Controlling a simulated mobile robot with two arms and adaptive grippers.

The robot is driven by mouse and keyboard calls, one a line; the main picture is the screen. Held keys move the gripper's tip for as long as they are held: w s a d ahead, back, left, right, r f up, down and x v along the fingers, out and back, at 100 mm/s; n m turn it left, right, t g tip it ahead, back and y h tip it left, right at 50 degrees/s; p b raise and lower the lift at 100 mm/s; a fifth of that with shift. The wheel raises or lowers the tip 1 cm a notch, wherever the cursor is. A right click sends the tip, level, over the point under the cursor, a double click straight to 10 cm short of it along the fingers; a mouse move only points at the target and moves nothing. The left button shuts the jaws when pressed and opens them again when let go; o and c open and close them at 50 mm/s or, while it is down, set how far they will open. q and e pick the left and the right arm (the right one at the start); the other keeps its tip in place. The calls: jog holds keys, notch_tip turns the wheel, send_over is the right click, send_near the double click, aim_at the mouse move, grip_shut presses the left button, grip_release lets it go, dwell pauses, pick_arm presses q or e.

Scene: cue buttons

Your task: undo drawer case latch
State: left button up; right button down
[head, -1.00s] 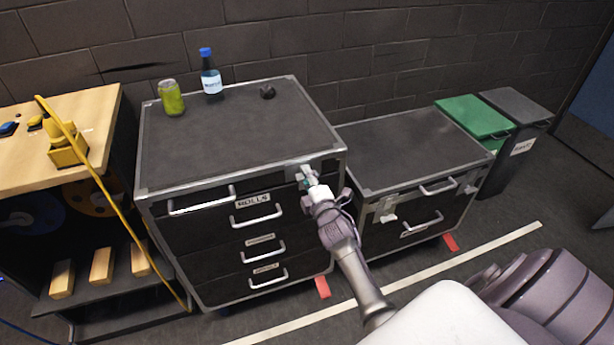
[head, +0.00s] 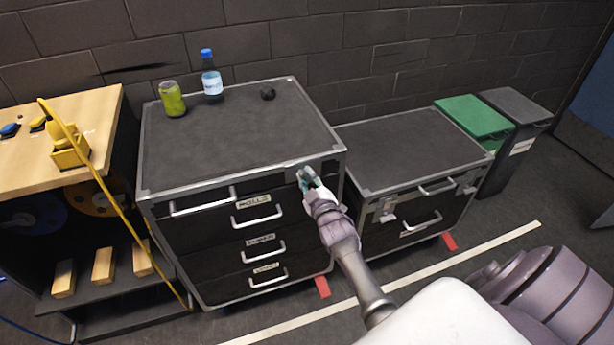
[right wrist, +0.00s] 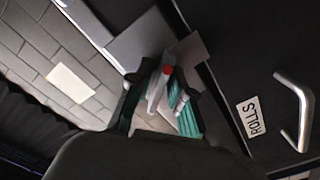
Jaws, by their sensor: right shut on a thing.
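The drawer case (head: 240,135) is a black case with metal edges and several drawers with silver handles, one labelled ROLLS (head: 254,201). Its latch (head: 302,174) is at the upper right of the front, partly hidden by my right gripper (head: 308,184). In the right wrist view, the gripper (right wrist: 168,98) is shut on the latch, by a grey metal plate (right wrist: 143,42); a small red spot and teal parts show between the fingers. The ROLLS label (right wrist: 254,117) and a drawer handle (right wrist: 296,110) are to the right there. My left gripper is not in view.
A lower black case (head: 410,150) is to the right, then bins (head: 474,117). A wooden bench (head: 85,115) is on the left.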

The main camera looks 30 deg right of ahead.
jog(key=m, duration=0.3)
jog(key=shift+m, duration=0.4)
jog(key=shift+m+p, duration=0.4)
jog(key=shift+m, duration=1.5)
jog(key=shift+f, duration=0.1)
jog(key=c, duration=1.3)
grip_release()
jog(key=shift+s, duration=0.15)
jog(key=v, duration=1.1)
jog(key=shift+s+a, duration=0.2)
jog(key=shift+s, duration=0.2)
